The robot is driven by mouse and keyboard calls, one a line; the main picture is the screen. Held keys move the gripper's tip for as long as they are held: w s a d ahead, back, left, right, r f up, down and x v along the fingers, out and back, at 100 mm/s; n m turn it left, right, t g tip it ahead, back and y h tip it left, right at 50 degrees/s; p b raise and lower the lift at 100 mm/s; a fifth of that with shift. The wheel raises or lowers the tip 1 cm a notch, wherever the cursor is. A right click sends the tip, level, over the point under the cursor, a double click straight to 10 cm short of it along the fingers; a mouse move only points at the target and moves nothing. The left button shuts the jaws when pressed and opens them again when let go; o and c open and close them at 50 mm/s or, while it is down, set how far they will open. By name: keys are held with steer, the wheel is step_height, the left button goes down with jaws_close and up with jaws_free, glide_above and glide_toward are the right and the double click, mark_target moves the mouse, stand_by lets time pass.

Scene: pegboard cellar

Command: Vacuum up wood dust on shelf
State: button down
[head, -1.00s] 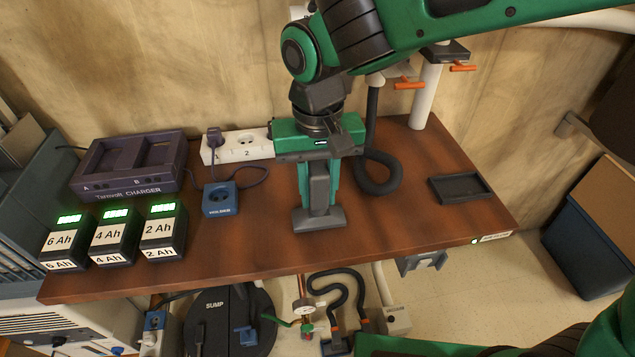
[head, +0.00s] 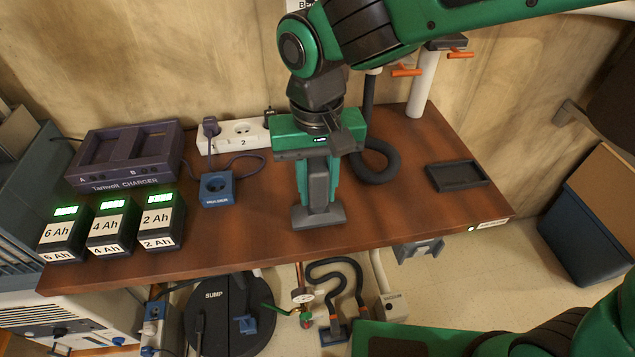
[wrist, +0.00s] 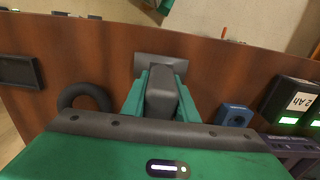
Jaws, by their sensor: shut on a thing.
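My gripper (head: 318,180) is over the middle of the wooden shelf (head: 400,240), pointing down. It is shut on a grey vacuum nozzle (head: 318,216) with a wide flat foot. The nozzle's foot is at the shelf surface near the front edge; I cannot tell whether it touches. In the wrist view the nozzle (wrist: 160,92) sits between the two green fingers. A black hose (head: 378,165) loops behind and to the right of my gripper; where it joins the nozzle is hidden. I can make out no wood dust on the visible shelf top.
A purple charger (head: 130,157), several battery packs (head: 60,236) and a blue socket box (head: 216,189) stand left. A white power strip (head: 240,133) is behind. A black tray (head: 457,176) lies right, with bare shelf before it. A white pipe (head: 424,85) rises at the back.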

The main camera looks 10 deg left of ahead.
mark_target(317, 164)
steer(key=shift+r, duration=0.15)
steer(key=shift+r, duration=2.5)
